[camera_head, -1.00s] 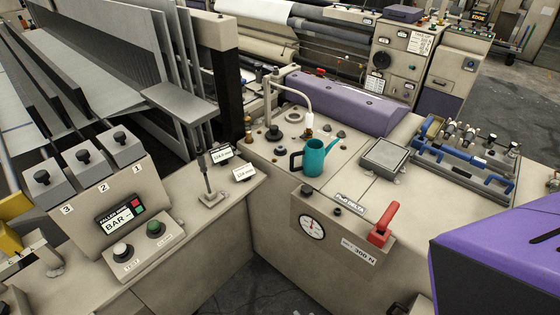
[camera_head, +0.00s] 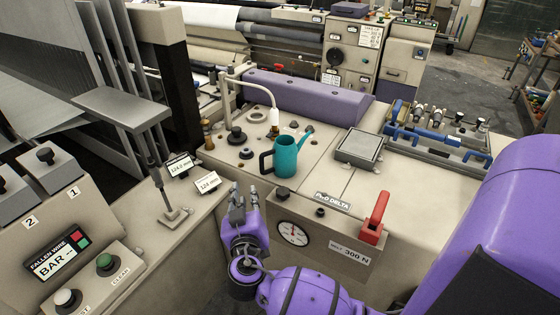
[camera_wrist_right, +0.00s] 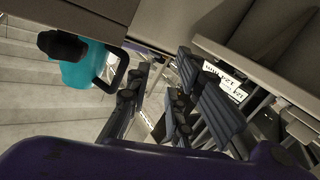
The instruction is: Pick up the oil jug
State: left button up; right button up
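The oil jug (camera_head: 285,158) is teal with a black handle on its left and a thin spout pointing up to the right. It stands upright on the beige machine top in the head view. In the right wrist view the jug (camera_wrist_right: 84,68) shows at the upper left, with its black handle toward my fingers. My right gripper (camera_head: 244,194), on a purple arm, is in front of and left of the jug, apart from it, fingers up. In the wrist view its dark fingers (camera_wrist_right: 170,105) are spread with nothing between them. My left gripper is not in view.
A gauge (camera_head: 293,234) and a red lever (camera_head: 375,217) are on the front box right of my gripper. A curved white pipe (camera_head: 262,92) stands behind the jug. A square grey pad (camera_head: 360,146) lies to its right. Small signs (camera_head: 207,182) stand at left.

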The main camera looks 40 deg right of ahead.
aim_at(262, 169)
jog(key=w+d+r+m+h, duration=0.1)
jog(key=d, duration=0.1)
jog(key=w+d+r+m+h+p, duration=0.1)
jog(key=d+m, duration=0.1)
jog(key=d, duration=0.1)
jog(key=w+d+r+m+h+p, duration=0.1)
jog(key=d, duration=0.1)
jog(key=shift+w+d+r+m, duration=0.2)
jog(key=shift+d+r+m, duration=0.05)
jog(key=shift+r+m, duration=0.15)
jog(key=shift+w+d+f, duration=0.25)
jog(key=shift+w+f, duration=0.05)
jog(key=shift+f, duration=0.05)
grip_shut()
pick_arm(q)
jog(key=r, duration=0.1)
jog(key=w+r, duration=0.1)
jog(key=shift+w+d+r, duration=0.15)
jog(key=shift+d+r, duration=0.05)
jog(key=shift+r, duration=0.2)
pick_arm(e)
jog(key=shift+r, duration=0.1)
